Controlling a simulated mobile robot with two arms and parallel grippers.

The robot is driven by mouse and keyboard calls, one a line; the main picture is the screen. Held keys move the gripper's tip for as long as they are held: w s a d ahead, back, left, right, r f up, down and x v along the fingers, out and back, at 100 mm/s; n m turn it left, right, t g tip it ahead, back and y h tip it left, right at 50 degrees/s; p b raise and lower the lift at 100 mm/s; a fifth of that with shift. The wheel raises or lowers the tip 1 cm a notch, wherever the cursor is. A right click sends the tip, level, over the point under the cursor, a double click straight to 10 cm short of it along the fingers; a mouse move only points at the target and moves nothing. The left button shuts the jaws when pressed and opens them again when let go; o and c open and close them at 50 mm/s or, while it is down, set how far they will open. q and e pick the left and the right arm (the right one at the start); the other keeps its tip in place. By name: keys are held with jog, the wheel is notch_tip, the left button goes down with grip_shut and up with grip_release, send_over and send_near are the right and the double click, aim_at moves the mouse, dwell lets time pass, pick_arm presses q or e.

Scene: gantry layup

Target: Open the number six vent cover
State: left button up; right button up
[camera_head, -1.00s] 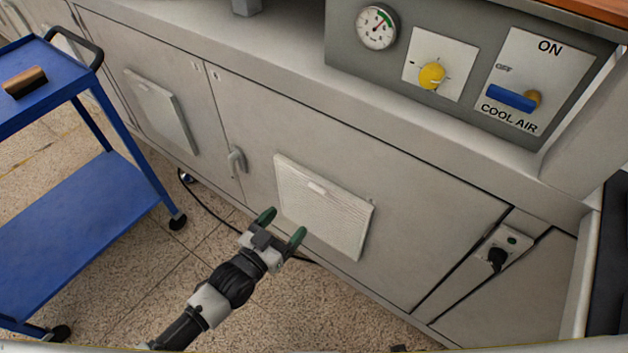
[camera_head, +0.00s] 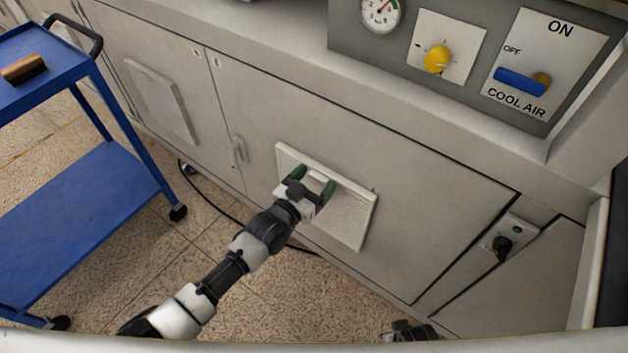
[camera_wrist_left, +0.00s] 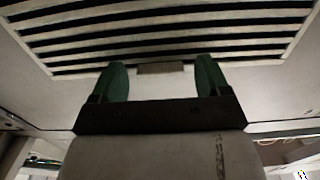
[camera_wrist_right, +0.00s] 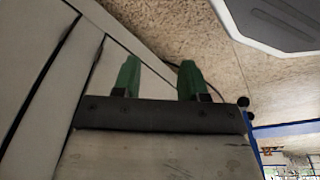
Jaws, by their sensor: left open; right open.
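A white ribbed vent cover (camera_head: 350,222) is on the grey cabinet front at the middle of the head view. No number is readable on it. My left gripper (camera_head: 314,178) is open in front of its upper part and hides its small tab. The left wrist view shows the cover's slats (camera_wrist_left: 170,42) and a small tab (camera_wrist_left: 162,68) between the fingertips; I cannot tell if they touch it. A second vent cover (camera_head: 160,100) is on the cabinet further left. My right gripper (camera_wrist_right: 157,72) is open and empty in the right wrist view.
A blue cart (camera_head: 85,205) with a brown block (camera_head: 23,69) stands at the left. A control panel with a yellow knob (camera_head: 437,59) and a blue switch handle (camera_head: 520,82) is above. A black cable (camera_head: 215,200) lies on the floor by the cabinet.

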pick_arm(q)
jog(key=shift+c, duration=0.2)
jog(key=c, duration=1.2)
jog(key=shift+a, duration=0.1)
jog(key=shift+c, duration=0.2)
jog(key=shift+f, duration=0.1)
